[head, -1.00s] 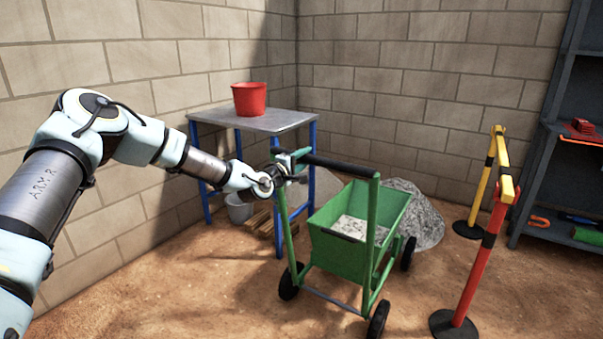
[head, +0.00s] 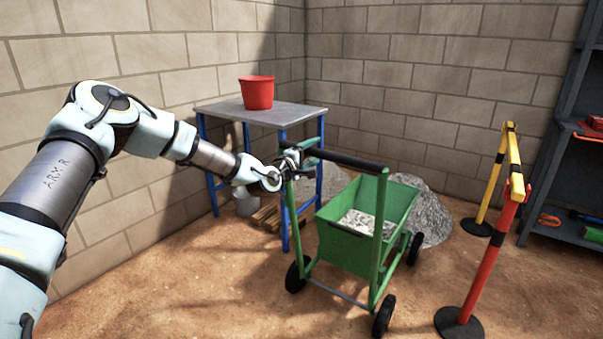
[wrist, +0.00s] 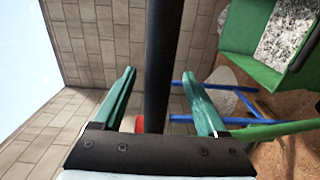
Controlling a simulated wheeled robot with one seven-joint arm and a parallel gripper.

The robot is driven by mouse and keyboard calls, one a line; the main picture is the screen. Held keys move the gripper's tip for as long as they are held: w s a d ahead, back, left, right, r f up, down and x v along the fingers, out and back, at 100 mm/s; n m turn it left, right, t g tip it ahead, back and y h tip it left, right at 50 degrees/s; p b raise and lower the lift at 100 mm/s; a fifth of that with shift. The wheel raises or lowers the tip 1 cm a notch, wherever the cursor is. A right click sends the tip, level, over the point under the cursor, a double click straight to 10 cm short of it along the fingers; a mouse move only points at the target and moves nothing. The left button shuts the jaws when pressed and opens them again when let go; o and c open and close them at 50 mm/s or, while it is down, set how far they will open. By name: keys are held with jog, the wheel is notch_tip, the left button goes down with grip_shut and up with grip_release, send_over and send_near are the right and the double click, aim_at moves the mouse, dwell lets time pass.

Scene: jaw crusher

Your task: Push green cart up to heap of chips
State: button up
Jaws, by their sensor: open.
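The green cart (head: 345,251) stands on its wheels on the dirt floor, with grey chips in its tub (head: 359,222). Its black handlebar (head: 345,159) spans the top of two green posts. The grey heap of chips (head: 430,220) lies behind and right of the cart, partly hidden by it; I cannot tell whether they touch. My gripper (head: 290,163) is at the left end of the handlebar. In the wrist view its two green fingers (wrist: 158,105) are apart, with the black bar (wrist: 163,60) running between them and space on both sides.
A metal table (head: 262,116) with blue legs and a red bucket (head: 257,93) stands behind and left of the cart. A barrier of red (head: 482,262) and yellow posts stands to the right, with a shelf (head: 565,170) beyond. Another pale heap (head: 322,186) lies partly hidden behind the cart.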

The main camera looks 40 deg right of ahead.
jog(key=shift+r, duration=0.1)
jog(key=p+v, duration=0.1)
jog(key=v, duration=1.1)
jog(key=w+a+m+y+p, duration=0.2)
jog(key=a+y, duration=0.2)
jog(key=a, duration=0.7)
jog(key=w+a+f+m+y+p, duration=0.15)
jog(key=a+y, duration=0.35)
jog(key=a, duration=0.6)
jog(key=w+a+m+y+p, duration=0.15)
jog(key=a+y, duration=0.25)
jog(key=a, duration=0.7)
jog(key=s+a+r+g+y, duration=0.1)
jog(key=s+a+r, duration=0.2)
jog(key=a, duration=0.4)
jog(key=s+a+r+g+y+p, duration=0.1)
jog(key=s+a+r, duration=0.2)
jog(key=a, duration=0.4)
jog(key=s+a+r+g+y+p, duration=0.1)
jog(key=s+a+r+y, duration=0.1)
jog(key=s+a, duration=0.3)
jog(key=shift+s+a+r+n, duration=0.2)
jog(key=shift+a+r+n, duration=0.35)
jog(key=shift+a, duration=0.65)
